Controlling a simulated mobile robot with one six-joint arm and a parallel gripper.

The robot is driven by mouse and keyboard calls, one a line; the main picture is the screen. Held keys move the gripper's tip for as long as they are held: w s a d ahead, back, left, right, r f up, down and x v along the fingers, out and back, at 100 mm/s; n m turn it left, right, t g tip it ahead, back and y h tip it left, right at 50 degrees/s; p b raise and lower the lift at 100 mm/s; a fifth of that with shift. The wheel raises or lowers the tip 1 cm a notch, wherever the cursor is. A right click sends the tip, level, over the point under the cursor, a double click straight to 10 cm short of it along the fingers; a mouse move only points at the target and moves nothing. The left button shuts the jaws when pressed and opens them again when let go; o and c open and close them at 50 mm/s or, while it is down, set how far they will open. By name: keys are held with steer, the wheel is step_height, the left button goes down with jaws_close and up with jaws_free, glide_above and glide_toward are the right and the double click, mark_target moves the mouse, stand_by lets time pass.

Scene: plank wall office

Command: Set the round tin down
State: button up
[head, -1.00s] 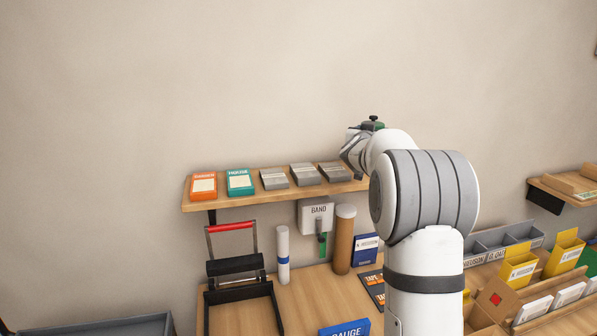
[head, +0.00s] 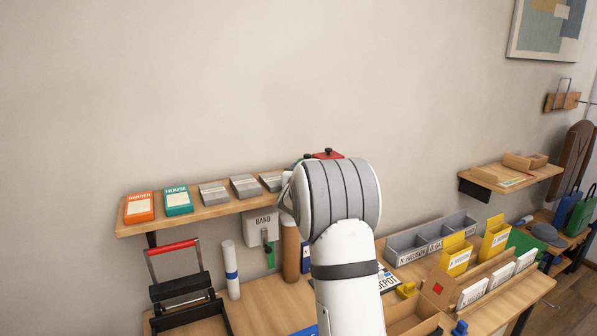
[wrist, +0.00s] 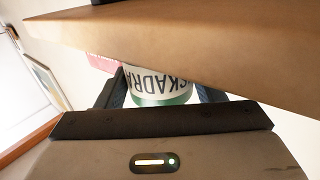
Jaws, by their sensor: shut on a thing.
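The round tin (wrist: 160,84) is white with a green band, and its dark lettering shows upside down in the wrist view. My gripper (wrist: 160,92) is shut on it, with one dark finger on each side. A wooden board (wrist: 200,40) crosses the top of the wrist view and hides part of the tin. I cannot tell whether the tin touches it. In the head view my arm hides the gripper and the tin.
The wall shelf (head: 190,212) bears an orange box (head: 139,207), a teal box (head: 178,200) and several grey boxes (head: 244,187). A red thing (head: 328,154) shows just above my arm. Below stand a white tube (head: 230,270) and a brown tube (head: 291,250). A small shelf (head: 520,178) is at right.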

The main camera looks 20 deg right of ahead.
steer(key=shift+f, duration=0.15)
steer(key=o, duration=1.3)
